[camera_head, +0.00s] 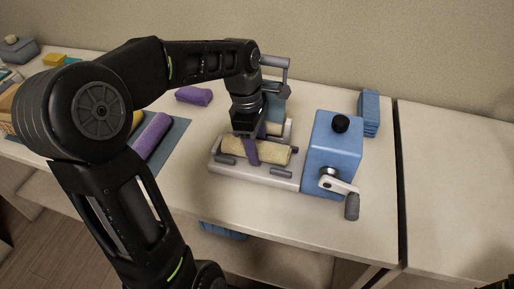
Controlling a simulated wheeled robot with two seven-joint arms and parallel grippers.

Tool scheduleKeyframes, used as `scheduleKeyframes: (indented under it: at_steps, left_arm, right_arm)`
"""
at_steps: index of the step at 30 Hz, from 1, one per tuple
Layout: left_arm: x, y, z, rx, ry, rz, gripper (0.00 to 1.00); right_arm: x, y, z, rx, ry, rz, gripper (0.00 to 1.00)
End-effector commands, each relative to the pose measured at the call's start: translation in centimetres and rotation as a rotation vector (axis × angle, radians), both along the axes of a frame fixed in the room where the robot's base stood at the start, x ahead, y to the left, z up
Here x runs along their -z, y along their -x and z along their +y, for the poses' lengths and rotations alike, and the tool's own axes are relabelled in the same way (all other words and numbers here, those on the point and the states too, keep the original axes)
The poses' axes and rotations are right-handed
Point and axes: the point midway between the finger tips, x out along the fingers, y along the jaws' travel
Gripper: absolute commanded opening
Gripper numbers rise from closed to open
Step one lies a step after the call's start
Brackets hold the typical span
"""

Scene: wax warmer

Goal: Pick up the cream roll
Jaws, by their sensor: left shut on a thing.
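The cream roll (275,152) lies lengthwise across the grey bed (228,167) of the blue cranked machine (333,150). My left gripper (251,150) comes down on it from above. It is shut on the roll near its left half, with a purple finger or strip showing across the roll's front. The far side of the grip is hidden by the gripper. I cannot tell whether the roll is lifted off the bed. Only a small dark piece shows in the bottom right corner, and my right gripper is not seen.
The crank handle (351,205) sticks out in front of the machine. A purple roll (152,136) lies on a dark mat at left, and another purple bundle (194,96) lies behind. Blue folded cloths (369,113) are stacked behind the machine. The table at far right is clear.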

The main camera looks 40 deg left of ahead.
Motion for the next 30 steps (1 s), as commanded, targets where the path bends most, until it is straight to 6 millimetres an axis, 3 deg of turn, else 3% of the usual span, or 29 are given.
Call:
scheduleKeyframes:
  at_steps: [16,25,30]
  left_arm:
    - [0.0,0.0,0.0,0.0,0.0,0.0,0.03]
    - [-0.3,0.1,-0.1,0.0,-0.001,-0.002,0.03]
    - [-1.4,0.3,-0.1,0.0,0.0,-0.003,0.03]
  right_arm:
    - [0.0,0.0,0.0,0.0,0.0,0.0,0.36]
    - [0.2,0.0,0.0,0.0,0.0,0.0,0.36]
    - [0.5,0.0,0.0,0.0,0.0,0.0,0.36]
